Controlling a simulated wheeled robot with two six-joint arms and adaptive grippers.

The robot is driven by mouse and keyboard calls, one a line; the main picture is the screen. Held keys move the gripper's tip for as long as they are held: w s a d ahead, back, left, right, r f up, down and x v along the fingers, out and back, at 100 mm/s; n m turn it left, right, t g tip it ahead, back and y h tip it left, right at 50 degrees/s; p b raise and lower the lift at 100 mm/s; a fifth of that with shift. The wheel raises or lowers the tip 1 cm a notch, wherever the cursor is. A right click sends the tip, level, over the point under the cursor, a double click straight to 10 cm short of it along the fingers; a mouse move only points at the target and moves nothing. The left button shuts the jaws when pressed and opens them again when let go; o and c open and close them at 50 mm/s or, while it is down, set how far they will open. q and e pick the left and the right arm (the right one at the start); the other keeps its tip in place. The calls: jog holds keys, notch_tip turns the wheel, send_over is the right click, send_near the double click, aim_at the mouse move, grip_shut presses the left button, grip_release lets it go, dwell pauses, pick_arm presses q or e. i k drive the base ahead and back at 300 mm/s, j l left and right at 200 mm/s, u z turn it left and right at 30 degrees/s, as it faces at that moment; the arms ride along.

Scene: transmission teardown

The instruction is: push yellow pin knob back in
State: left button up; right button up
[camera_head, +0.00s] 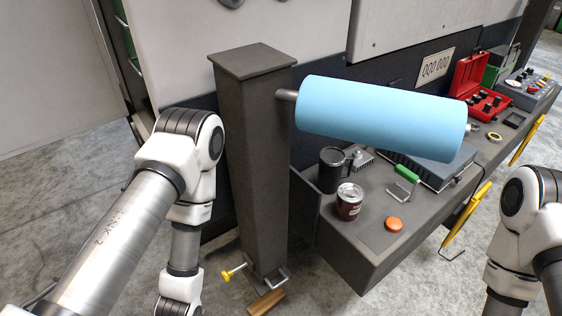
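The yellow pin knob (227,275) is low at the foot of the dark square post (250,165), on its left side. It sits at the end of a short pin that sticks out to the left and down from the post's base. My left arm comes in from the left, and its lower links end at the bottom edge, a little left of the knob. My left gripper is below the frame. My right arm is at the right edge, far from the knob, and its gripper is also out of frame.
A blue roll (380,117) juts right from the post. A wooden block (266,302) and a metal handle (278,279) lie at the post's foot. The workbench (350,245) holds a black mug (331,170), a can (349,202) and an orange cap (393,225).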

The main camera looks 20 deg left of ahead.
aim_at(226, 276)
jog(key=k+j+u, duration=0.1)
jog(key=j+u, duration=0.45)
jog(key=u, duration=0.2)
jog(key=k, duration=0.05)
